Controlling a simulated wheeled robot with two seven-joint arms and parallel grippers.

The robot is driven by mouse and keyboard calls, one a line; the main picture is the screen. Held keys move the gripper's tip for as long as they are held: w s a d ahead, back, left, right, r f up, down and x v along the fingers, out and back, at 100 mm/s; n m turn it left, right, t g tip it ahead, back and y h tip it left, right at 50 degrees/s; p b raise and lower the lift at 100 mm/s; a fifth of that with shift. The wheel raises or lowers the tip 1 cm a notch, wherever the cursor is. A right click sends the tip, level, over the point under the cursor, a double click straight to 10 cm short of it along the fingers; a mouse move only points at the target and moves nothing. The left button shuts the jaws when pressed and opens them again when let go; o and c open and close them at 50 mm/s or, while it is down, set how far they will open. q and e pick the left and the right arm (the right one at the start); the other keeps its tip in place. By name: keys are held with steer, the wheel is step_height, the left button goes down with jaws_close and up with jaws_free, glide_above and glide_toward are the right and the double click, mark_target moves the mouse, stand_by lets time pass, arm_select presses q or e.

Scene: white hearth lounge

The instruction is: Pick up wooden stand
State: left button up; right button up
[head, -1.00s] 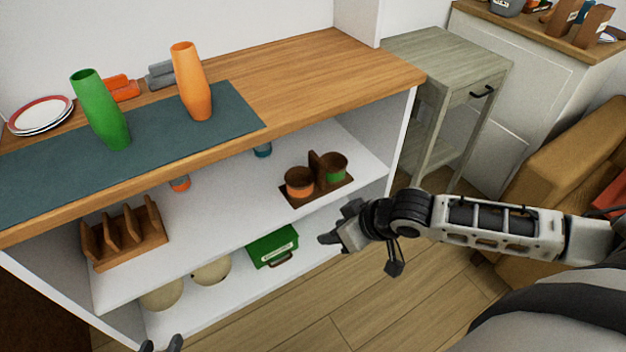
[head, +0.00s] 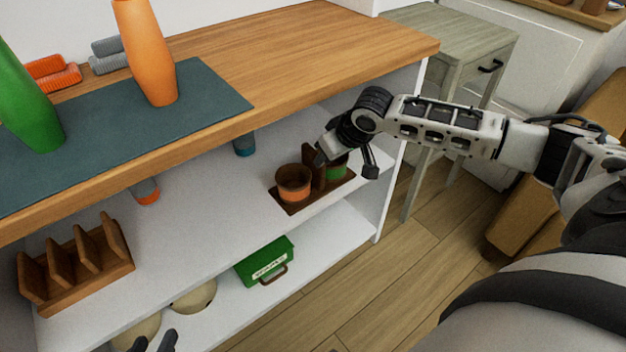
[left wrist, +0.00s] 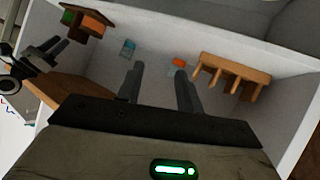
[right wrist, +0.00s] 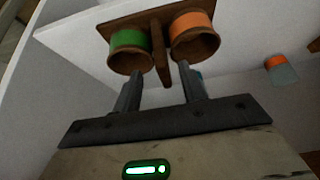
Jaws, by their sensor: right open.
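A dark wooden stand (head: 317,190) with an upright middle handle holds two brown cups, one with an orange band (head: 293,183) and one with a green band, on the upper shelf. My right gripper (head: 322,150) is at the handle's top and partly hides the green-banded cup. In the right wrist view the stand's handle (right wrist: 160,50) points between the open fingers (right wrist: 160,82); contact cannot be told. A slotted wooden rack (head: 80,265) stands at the shelf's left. My left gripper (head: 155,342) is open and empty at the head view's bottom edge; the left wrist view shows the rack (left wrist: 232,75).
The wooden top (head: 290,45) lies above the shelf and bears an orange vase (head: 147,55) and a green vase (head: 28,100). A green box (head: 265,260) and pale round objects sit on the lower shelf. A grey side table (head: 450,40) stands right.

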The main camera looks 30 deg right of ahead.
mark_target(316, 153)
steer(key=w+f+b, duration=0.1)
steer(key=w+f, duration=0.1)
steer(key=w+f+b, duration=0.1)
steer(key=w+f, duration=0.1)
steer(key=w, duration=0.1)
steer(key=shift+a+b, duration=0.2)
steer(key=shift+b, duration=0.1)
steer(key=shift+w+f, duration=0.15)
steer(key=shift+f, duration=0.05)
jaws_close()
arm_select(q)
steer(key=shift+d+r+t+h, duration=0.2)
steer(key=shift+r+t+h, duration=0.1)
steer(key=shift+r, duration=0.2)
steer(key=shift+d+r+t+h, duration=0.2)
steer(key=shift+r+t, duration=0.1)
steer(key=shift+r, duration=0.15)
arm_select(e)
steer(key=shift+r, duration=0.1)
